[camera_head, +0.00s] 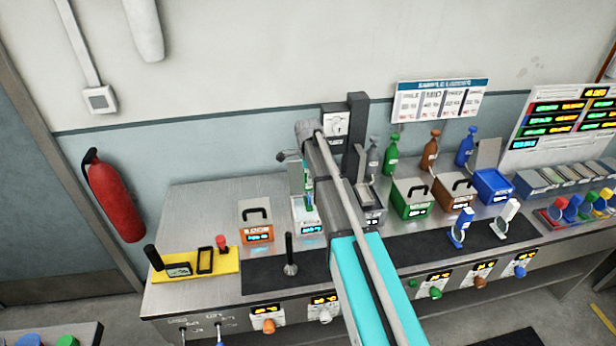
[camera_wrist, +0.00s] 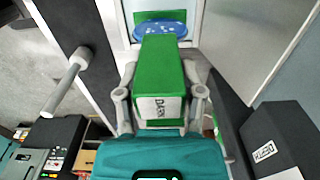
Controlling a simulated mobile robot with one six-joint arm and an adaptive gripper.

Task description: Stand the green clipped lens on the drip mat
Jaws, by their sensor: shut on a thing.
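A green clip with a printed label (camera_wrist: 162,85) is held in my gripper (camera_wrist: 160,100), whose two grey fingers close on its sides in the wrist view. A blue rounded shape (camera_wrist: 160,28) shows at its far end, over a pale box; I cannot tell whether this is the lens or something below it. In the head view the green clip (camera_head: 308,198) appears small above a white box (camera_head: 309,229) with a lit display, and my arm hides most of my gripper. The dark drip mat (camera_head: 415,246) runs along the bench front, partly behind my arm.
A blue clipped piece (camera_head: 460,229) and a white one (camera_head: 505,218) stand at the mat's right part. A black rod (camera_head: 290,255) stands on its left part. Handled boxes in orange (camera_head: 256,220), green (camera_head: 411,198) and brown (camera_head: 453,194) line the bench behind.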

